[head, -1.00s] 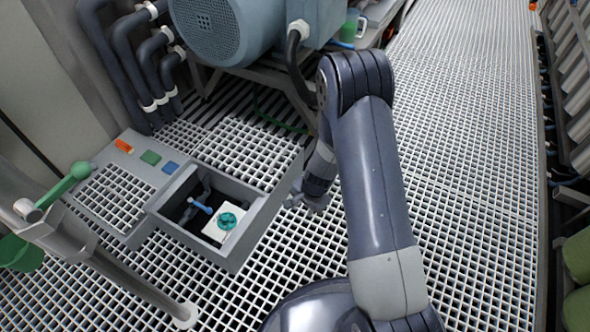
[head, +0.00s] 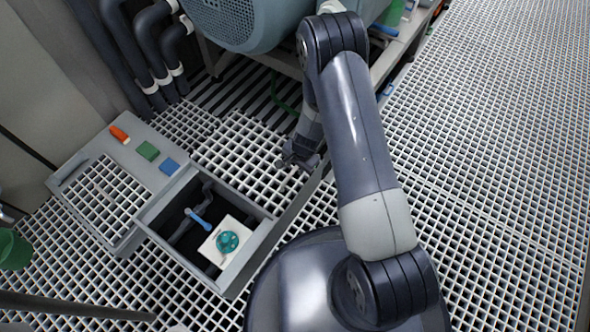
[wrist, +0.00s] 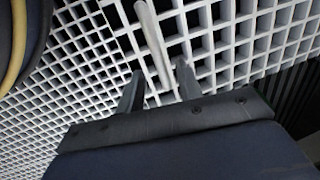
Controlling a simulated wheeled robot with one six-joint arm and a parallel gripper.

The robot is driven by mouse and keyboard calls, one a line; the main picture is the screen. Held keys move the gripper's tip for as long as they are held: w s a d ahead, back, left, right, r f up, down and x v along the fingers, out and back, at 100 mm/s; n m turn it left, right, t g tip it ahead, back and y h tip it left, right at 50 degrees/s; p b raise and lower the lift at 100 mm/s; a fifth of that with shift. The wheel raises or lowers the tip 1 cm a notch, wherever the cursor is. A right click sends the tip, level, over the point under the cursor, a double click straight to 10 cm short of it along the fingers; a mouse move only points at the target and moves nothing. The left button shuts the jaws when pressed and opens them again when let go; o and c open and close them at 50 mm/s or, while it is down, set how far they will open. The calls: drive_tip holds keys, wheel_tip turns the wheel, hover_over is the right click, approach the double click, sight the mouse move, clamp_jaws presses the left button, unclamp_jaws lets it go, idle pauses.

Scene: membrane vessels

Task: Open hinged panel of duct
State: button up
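The duct is a grey-framed opening (head: 165,238) in the grated floor, left of my base in the head view. A flat grey panel (head: 293,212) runs along its right side and stands up, seen nearly edge-on, so the duct's inside is exposed. A thin pale bar (head: 283,187), perhaps its handle, shows near its upper end. My gripper (head: 300,160) is beside that upper end. In the wrist view my gripper's fingers (wrist: 160,86) are open, with a pale bar (wrist: 152,40) reaching between them and gaps at both sides. Whether it touches a finger is unclear.
Inside the duct are a teal round part (head: 228,242) on a white block and a blue handle (head: 198,218). A grated cover (head: 102,192) lies left of it. A large blue-grey machine (head: 255,22) and dark pipes (head: 150,45) stand behind. Floor at right is clear.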

drive_tip(key=shift+w+a+f, duration=0.15)
drive_tip(key=shift+f, duration=0.7)
drive_tip(key=shift+c, duration=0.2)
clamp_jaws()
